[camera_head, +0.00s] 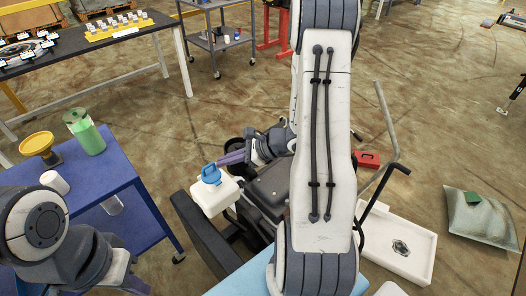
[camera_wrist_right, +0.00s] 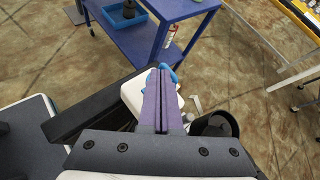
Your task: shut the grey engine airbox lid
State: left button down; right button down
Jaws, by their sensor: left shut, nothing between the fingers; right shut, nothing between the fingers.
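A dark grey box-like part (camera_head: 268,190) sits beside the white tank, partly hidden by my right arm. It may be the engine airbox; I cannot tell its lid or how far that stands open. My right gripper (camera_head: 222,160) has its purple fingers together with nothing between them. They point left, over or beside the blue cap (camera_head: 211,174) of the white tank (camera_head: 214,195). In the right wrist view, the shut fingers (camera_wrist_right: 161,72) cover part of the white tank (camera_wrist_right: 133,92) and its blue cap (camera_wrist_right: 175,76). My left arm shows at lower left, but its fingers do not.
A black beam (camera_head: 205,236) lies beside the tank. A white tray (camera_head: 405,240) and pillow-like object (camera_head: 480,217) lie on the floor at right.

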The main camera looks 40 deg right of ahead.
jog(key=s+d+f+m+t+h, duration=0.2)
jog(key=d+f+m+h, duration=0.25)
jog(key=d, duration=0.45)
jog(key=s+d+f+m+t+h, duration=0.25)
jog(key=d+m, duration=0.35)
jog(key=d, duration=0.4)
jog(key=shift+g, duration=0.45)
jog(key=p+x, duration=0.1)
jog(key=x, duration=0.9)
jog(key=shift+w+a+f+p, duration=0.1)
jog(key=shift+w+f+p, duration=0.15)
jog(key=shift+p, duration=0.1)
jog(key=shift+r, duration=0.1)
